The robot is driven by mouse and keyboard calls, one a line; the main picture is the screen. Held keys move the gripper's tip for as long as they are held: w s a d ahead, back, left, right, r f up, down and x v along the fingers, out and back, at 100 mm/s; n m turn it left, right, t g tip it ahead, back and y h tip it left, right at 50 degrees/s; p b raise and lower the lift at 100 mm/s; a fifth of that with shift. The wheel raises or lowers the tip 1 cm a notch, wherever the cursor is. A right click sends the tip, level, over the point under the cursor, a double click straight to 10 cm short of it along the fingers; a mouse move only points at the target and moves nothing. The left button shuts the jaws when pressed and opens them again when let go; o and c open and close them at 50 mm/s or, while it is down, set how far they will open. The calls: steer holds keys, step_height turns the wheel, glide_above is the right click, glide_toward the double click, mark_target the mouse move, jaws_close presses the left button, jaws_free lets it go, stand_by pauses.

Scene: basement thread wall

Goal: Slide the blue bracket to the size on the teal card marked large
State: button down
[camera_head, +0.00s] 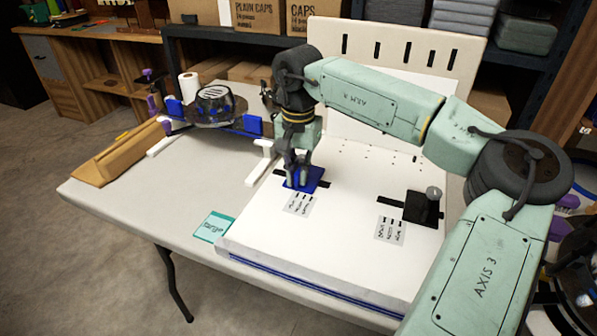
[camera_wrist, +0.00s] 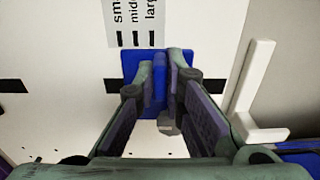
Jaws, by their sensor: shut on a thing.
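The blue bracket (camera_head: 318,174) sits on a black slot in the white board (camera_head: 340,225). My gripper (camera_head: 298,180) is shut on its raised blue grip. In the wrist view my gripper (camera_wrist: 160,75) pinches this grip from both sides above the blue base (camera_wrist: 130,65). A grey label (camera_head: 297,203) with three ticks lies beside the bracket. In the wrist view the label (camera_wrist: 133,20) shows cut-off words for small, middle and large. The base's left edge is near the small tick, and the grip is nearest the large tick. The teal card (camera_head: 211,227) reads "large".
A black block (camera_head: 421,207) with a grey knob sits on a second slot at right, by another label (camera_head: 390,230).

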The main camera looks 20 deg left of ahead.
steer(key=a+p, duration=0.1)
steer(key=a, duration=0.2)
steer(key=shift+w+a, duration=0.1)
steer(key=shift+a, duration=0.05)
stand_by(0.3)
steer(key=c, duration=1.7)
jaws_free()
step_height(320, 180, up, 12)
steer(key=shift+r, duration=0.1)
